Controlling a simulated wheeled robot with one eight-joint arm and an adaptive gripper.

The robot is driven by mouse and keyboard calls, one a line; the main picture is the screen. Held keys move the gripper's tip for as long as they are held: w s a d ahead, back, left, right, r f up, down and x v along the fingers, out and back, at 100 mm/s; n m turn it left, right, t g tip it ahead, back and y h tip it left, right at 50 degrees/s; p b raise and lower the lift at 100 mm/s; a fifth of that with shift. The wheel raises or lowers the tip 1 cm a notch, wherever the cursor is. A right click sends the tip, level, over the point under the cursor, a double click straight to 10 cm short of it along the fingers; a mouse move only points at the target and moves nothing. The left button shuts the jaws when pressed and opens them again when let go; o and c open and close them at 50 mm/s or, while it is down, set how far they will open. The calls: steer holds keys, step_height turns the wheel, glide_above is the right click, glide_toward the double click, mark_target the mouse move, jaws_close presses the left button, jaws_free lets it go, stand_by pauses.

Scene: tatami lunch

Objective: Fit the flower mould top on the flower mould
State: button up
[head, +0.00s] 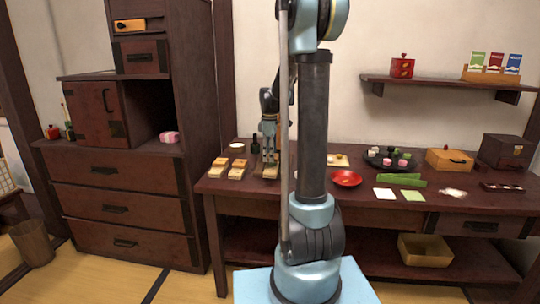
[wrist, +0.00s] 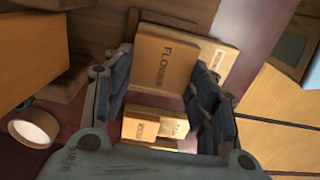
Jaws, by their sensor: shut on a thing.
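My gripper (head: 268,148) points down over the left part of the dark table. In the wrist view its fingers (wrist: 163,85) are on either side of a tan wooden block marked FLOWER (wrist: 165,60), which I take to be the flower mould top, held between them. A second labelled wooden piece (wrist: 216,58) shows just beside and behind it; I cannot tell whether they touch. Smaller labelled wooden blocks (wrist: 145,127) show between the finger bases. In the head view a wooden mould (head: 268,173) sits right under my gripper, partly hidden by it.
Two wooden moulds (head: 220,168) (head: 238,169) stand to the left of my gripper. A dark bottle (head: 255,146) and a small white-topped cup (head: 237,147) are behind. A red dish (head: 346,178) lies to the right, beyond my arm. The front left table edge is close.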

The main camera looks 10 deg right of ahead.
stand_by(0.3)
steer(key=shift+f, duration=0.7)
stand_by(0.6)
steer(key=o, duration=1)
step_height(320, 180, up, 12)
steer(key=shift+f, duration=0.1)
